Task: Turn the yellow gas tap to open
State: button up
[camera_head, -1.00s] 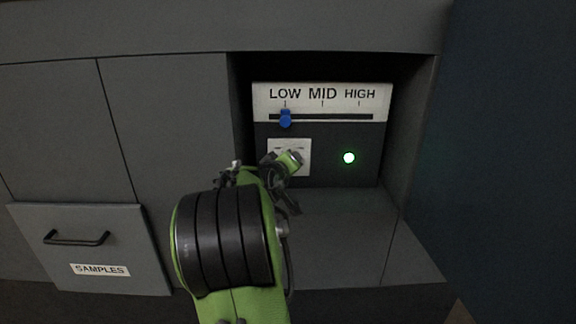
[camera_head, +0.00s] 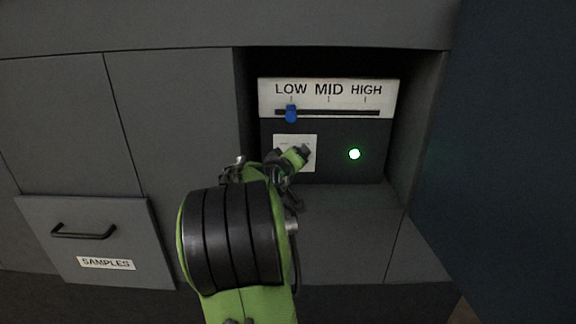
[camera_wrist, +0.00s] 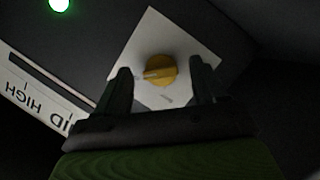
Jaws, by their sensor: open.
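The yellow tap (camera_wrist: 160,70) is a round knob with a pale pointer mark on its left side in the wrist view. It sits on a square white plate (camera_wrist: 193,45), which also shows in the head view (camera_head: 309,162). My gripper (camera_wrist: 160,80) is open, with one dark finger on each side of the knob in the picture. I cannot tell how far the fingertips are from the plate, and I see no clear contact. In the head view my gripper (camera_head: 301,151) is in front of the plate and hides the knob.
The plate is on a dark panel in a recess. Above it is a LOW MID HIGH scale (camera_head: 329,91) with a blue slider (camera_head: 291,114) at LOW. A green light (camera_head: 354,154) glows to the right. A SAMPLES drawer (camera_head: 97,240) is at lower left. Recess walls flank the panel.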

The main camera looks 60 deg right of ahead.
jog(key=p+v, duration=0.1)
jog(key=v, duration=1.4)
